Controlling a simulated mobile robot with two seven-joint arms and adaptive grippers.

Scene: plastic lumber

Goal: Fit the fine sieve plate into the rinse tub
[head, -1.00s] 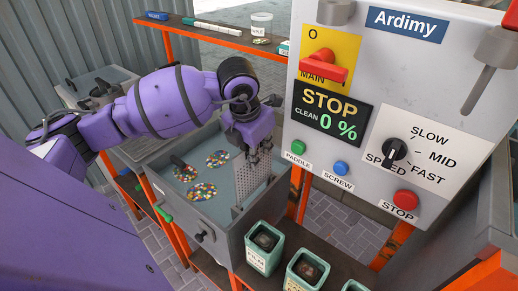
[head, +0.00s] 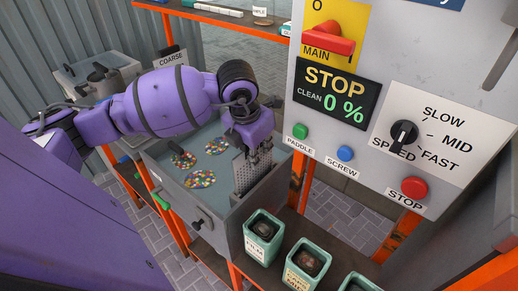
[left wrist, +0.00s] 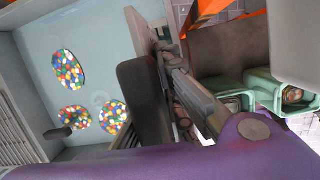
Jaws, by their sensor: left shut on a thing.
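The fine sieve plate (head: 246,176) is a grey, perforated sheet, standing roughly upright at the right end of the rinse tub (head: 201,214). My left gripper (head: 261,152) is shut on its upper edge, pointing down. The plate's lower edge reaches down inside the tub; whether it sits in a slot cannot be told. In the left wrist view my gripper's fingers (left wrist: 168,88) are close to the tub wall, and the plate is hard to make out there. My right gripper is not in view.
Several patches of coloured flakes (head: 200,178) lie in the tub. Green bins (head: 263,237) stand on a shelf in front of it. The control panel (head: 405,125) rises close on the right. A second tub with a COARSE sign (head: 171,60) is behind left.

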